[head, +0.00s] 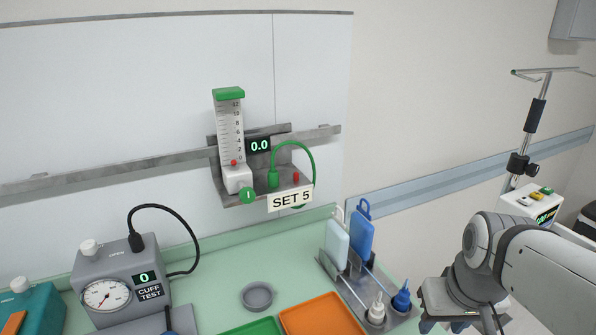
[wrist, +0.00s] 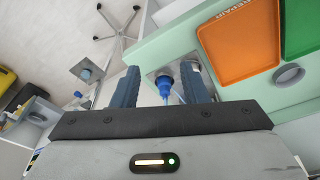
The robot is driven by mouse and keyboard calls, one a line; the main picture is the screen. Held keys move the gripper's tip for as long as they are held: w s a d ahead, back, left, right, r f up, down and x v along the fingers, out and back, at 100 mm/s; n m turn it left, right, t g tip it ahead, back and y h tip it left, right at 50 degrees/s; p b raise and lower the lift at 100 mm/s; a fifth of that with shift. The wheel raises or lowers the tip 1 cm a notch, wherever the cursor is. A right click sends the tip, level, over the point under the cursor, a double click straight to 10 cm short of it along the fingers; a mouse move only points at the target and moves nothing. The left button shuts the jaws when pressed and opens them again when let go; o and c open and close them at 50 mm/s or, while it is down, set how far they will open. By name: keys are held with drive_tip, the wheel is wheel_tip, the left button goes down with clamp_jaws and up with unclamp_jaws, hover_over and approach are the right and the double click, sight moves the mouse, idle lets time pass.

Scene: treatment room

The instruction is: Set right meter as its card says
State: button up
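The flow meter (head: 230,130) hangs on the wall rail, a clear scaled tube with a green cap. Its red ball sits near the bottom of the scale, and its display (head: 259,145) reads 0.0. A green knob (head: 248,196) is at its base. The card (head: 290,199) below it reads SET 5. A green hose loops from a green connector to the right side of the bracket. My gripper (head: 452,322) is low at the right in the head view, well away from the meter. In the wrist view my gripper (wrist: 162,85) is open, with nothing held between its fingers.
A grey cuff tester (head: 122,280) with a dial and a 0 display stands at left. A rack with bottles (head: 377,308), one of them a blue bottle (wrist: 164,88), stands at the counter's right end. An orange tray (head: 320,315) and a grey dish (head: 257,296) lie between.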

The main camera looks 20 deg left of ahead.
drive_tip(key=w+a+r+n+y+p, duration=0.1)
drive_tip(key=w+a+r+n+p, duration=0.2)
drive_tip(key=w+a+r+n, duration=0.35)
drive_tip(key=n+g+y+p, duration=0.2)
drive_tip(key=n+g+p, duration=0.3)
drive_tip(key=n+p, duration=0.85)
approach(249, 189)
drive_tip(key=f+n+b, duration=0.2)
drive_tip(key=n+b, duration=0.1)
drive_tip(key=b, duration=0.1)
drive_tip(key=shift+n, duration=0.3)
drive_tip(key=x, duration=0.2)
drive_tip(key=p+x, duration=0.1)
drive_tip(key=x, duration=0.2)
drive_tip(key=p+x, duration=0.1)
drive_tip(key=x, duration=0.2)
drive_tip(key=shift+s+a+r, duration=0.15)
drive_tip(key=shift+a, duration=0.1)
drive_tip(key=shift+c, duration=0.2)
drive_tip(key=c, duration=0.8)
